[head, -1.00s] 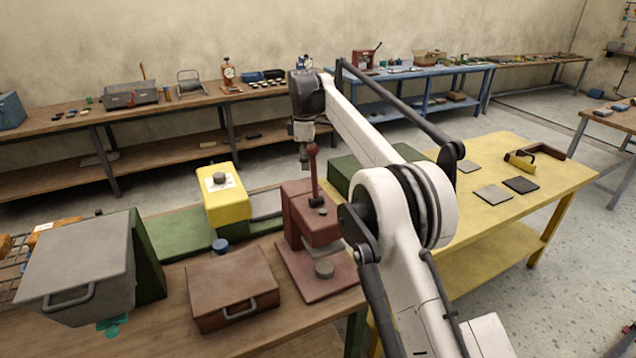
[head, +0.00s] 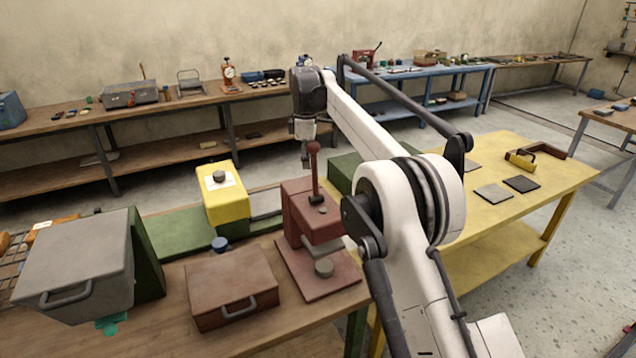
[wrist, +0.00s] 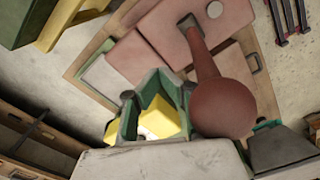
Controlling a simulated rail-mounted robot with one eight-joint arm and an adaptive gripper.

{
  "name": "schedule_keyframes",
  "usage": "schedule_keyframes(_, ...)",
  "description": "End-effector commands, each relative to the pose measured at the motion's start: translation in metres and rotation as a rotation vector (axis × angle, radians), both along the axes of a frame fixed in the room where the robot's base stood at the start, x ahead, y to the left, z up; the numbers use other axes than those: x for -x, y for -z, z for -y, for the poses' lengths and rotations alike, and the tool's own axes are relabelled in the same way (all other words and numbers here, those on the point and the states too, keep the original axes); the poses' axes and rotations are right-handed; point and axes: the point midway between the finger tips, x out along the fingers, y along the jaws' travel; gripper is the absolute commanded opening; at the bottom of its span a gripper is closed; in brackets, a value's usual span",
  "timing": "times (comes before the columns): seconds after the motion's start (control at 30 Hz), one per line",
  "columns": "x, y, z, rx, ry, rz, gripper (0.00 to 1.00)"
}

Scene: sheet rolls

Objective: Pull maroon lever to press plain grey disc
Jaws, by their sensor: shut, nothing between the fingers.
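The maroon press (head: 303,212) stands on the near wooden bench, with its maroon lever (head: 314,172) upright and ending in a round knob. Below the press's grey plate (head: 327,247), the plain grey disc (head: 323,267) sits on the maroon base, with a visible gap between them. My gripper (head: 305,163) is shut and empty, just left of and seemingly behind the lever knob. I cannot tell whether it touches the lever. In the wrist view the lever knob (wrist: 225,107) looms large right of centre, its shaft (wrist: 202,62) running up to the press.
A yellow block with a grey knob (head: 226,205) stands on a green base left of the press. A maroon box (head: 230,285) and a grey lidded box (head: 75,260) are further left. A yellow table (head: 540,200) stands to the right.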

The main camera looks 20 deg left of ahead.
Motion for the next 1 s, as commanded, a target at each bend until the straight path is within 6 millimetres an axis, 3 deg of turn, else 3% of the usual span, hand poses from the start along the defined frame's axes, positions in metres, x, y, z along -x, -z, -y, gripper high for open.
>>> schedule_keyframes(0.03,0.002,0.008,0.001,0.000,0.000,-0.001,0.00)
schedule_keyframes(1.0,0.042,0.007,0.039,0.000,0.000,0.000,0.00)
